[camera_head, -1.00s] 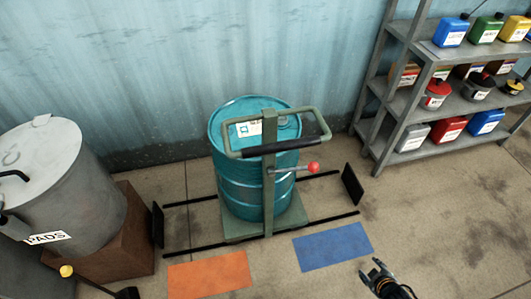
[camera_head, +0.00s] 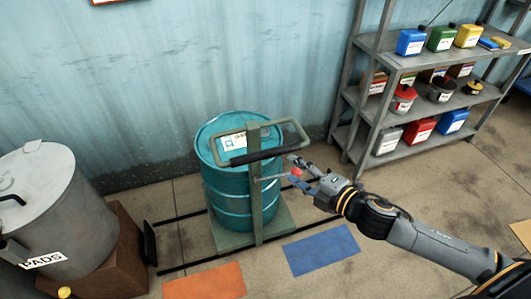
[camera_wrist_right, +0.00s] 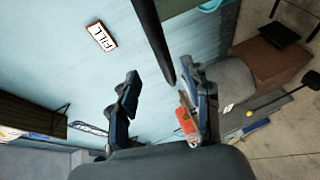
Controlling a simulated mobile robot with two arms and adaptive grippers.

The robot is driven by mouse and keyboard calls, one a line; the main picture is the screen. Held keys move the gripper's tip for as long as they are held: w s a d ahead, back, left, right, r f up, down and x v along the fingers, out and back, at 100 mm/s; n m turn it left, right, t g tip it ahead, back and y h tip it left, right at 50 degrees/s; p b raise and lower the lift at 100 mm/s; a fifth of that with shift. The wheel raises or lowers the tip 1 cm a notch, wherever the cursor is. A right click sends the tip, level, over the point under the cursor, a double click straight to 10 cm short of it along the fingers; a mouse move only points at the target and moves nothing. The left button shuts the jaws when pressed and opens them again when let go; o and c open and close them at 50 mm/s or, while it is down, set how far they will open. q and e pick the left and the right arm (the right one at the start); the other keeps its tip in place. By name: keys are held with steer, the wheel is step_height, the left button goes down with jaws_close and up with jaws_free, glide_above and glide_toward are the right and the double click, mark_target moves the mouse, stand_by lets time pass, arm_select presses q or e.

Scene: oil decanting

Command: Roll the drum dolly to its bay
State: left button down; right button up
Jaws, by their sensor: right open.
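The teal drum (camera_head: 228,185) stands upright on the green drum dolly (camera_head: 257,195). The dolly's push handle has a black grip bar (camera_head: 260,156), and a lever with a red knob (camera_head: 296,171) sticks out below it. My right gripper (camera_head: 297,171) is open at the right end of the handle, by the knob. In the right wrist view, the black grip bar (camera_wrist_right: 152,38) reaches toward the gap between the open fingers (camera_wrist_right: 163,95), and the red knob (camera_wrist_right: 185,124) shows beside one finger. I cannot tell whether they touch. My left gripper is not in view.
Black floor rails (camera_head: 180,217) run beside the dolly. An orange floor patch (camera_head: 205,283) and a blue one (camera_head: 321,249) lie in front. A grey PADS bin (camera_head: 60,215) stands left, and a loaded shelf (camera_head: 400,100) stands right. A wall sign (camera_wrist_right: 101,37) shows in the wrist view.

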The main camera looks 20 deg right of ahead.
mark_target(271, 156)
steer(key=p+x, duration=0.2)
steer(key=x, duration=0.8)
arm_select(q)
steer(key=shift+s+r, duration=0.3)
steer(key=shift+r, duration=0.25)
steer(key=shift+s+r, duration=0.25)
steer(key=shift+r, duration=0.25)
arm_select(e)
steer(key=shift+w+a+f, duration=0.2)
steer(key=shift+w+a, duration=0.15)
steer(key=shift+w, duration=0.2)
steer(key=shift+c, duration=0.4)
jaws_close()
